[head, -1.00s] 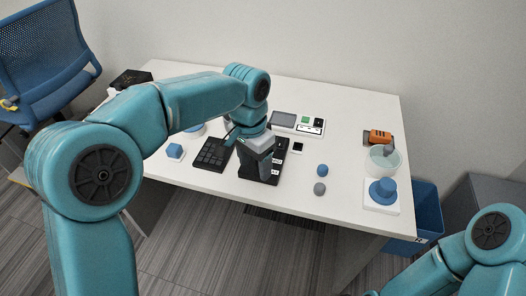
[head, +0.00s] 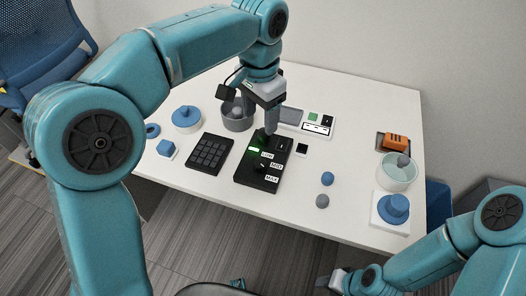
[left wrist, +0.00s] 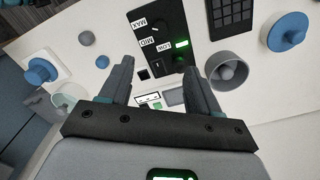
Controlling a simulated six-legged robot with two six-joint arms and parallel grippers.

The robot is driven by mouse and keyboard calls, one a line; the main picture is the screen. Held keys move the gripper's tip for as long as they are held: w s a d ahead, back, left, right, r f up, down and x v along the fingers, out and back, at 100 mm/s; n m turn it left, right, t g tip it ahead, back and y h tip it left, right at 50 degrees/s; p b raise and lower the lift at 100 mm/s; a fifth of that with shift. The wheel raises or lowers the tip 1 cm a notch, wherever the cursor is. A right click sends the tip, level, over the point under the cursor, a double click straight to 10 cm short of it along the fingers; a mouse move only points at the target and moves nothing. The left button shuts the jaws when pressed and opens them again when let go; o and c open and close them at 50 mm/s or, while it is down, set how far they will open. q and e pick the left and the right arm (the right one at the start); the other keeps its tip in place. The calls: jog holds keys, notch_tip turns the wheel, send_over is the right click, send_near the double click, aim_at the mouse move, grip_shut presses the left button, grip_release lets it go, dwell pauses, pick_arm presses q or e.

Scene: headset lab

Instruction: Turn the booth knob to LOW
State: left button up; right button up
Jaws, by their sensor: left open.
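The black booth panel (head: 245,178) lies on the white table, with LOW, MID and MAX labels in an arc and a lit green lamp (head: 253,149) near LOW. The small dark knob (head: 262,167) sits inside this arc; it also shows in the left wrist view (left wrist: 157,29). I cannot tell surely which label it points to. My left gripper (head: 270,127) is open and empty above the panel's far end, apart from the knob. In the left wrist view its fingers (left wrist: 157,70) are spread, with the knob beyond them. My right gripper (head: 333,281) is low at the bottom edge, too small to read.
A dark keypad (head: 209,154) lies left of the panel and a grey bowl (head: 236,121) stands behind. Blue and grey balls (head: 327,179) lie to the right. A glass bowl (head: 397,173) and a blue knob on a white base (head: 394,209) are at the right edge.

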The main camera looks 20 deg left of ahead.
aim_at(260, 163)
pick_arm(q)
jog(key=f, duration=0.5)
jog(key=f+b, duration=0.1)
jog(key=f, duration=0.4)
jog(key=f+b, duration=0.1)
jog(key=f, duration=0.4)
jog(key=shift+s+f, duration=0.1)
jog(key=shift+s, duration=0.15)
jog(key=shift+a+f, duration=0.1)
jog(key=shift+f, duration=0.45)
jog(key=c, duration=1)
jog(key=shift+c, duration=0.2)
